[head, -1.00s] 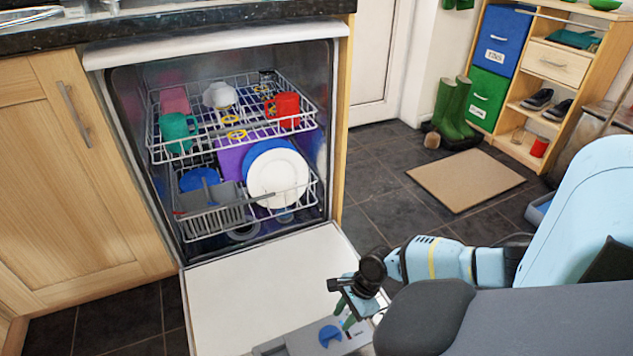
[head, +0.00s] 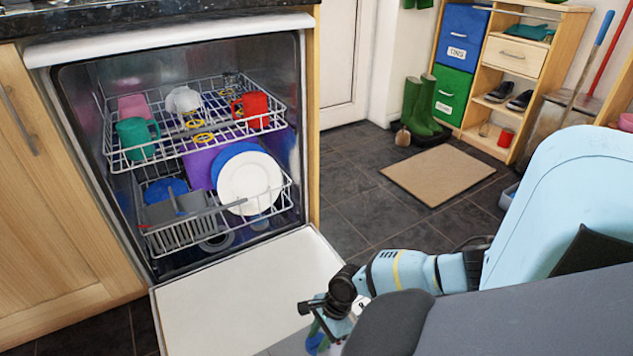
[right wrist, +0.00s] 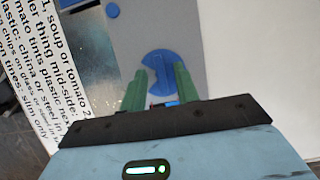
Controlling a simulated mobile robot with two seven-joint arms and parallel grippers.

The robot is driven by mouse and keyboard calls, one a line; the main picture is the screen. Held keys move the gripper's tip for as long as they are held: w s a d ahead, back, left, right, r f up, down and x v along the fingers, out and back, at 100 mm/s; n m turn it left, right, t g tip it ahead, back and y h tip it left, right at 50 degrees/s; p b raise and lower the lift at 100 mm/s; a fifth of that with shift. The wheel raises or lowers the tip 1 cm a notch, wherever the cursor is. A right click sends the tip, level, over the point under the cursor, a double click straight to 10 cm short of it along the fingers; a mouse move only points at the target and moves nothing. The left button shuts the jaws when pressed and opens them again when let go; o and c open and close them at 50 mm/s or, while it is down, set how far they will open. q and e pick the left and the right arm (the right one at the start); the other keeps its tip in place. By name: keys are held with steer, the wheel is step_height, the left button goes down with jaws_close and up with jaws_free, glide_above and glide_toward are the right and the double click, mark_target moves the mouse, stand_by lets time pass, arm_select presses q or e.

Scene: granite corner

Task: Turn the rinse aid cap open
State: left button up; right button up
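The rinse aid cap (right wrist: 158,66) is a round blue disc with a raised bar across it, set in a grey panel (right wrist: 198,45) on the open dishwasher door (head: 245,290). In the head view the cap (head: 314,344) is partly hidden by my right gripper (head: 322,328), low in the picture. In the right wrist view my gripper's green fingers (right wrist: 160,72) are apart, one to each side of the cap's bar, with their tips over the disc. I cannot tell whether they touch it. My left gripper is not in view.
The dishwasher racks (head: 190,140) above the door hold cups and plates. A printed sheet (right wrist: 35,75) lies left of the panel in the wrist view. A small blue piece (right wrist: 112,10) sits farther up the panel. A mat (head: 437,174) and green boots (head: 422,112) are behind on the tiled floor.

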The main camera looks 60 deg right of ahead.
steer(key=shift+a+f, duration=0.1)
steer(key=shift+f, duration=0.05)
steer(key=c, duration=0.6)
jaws_close()
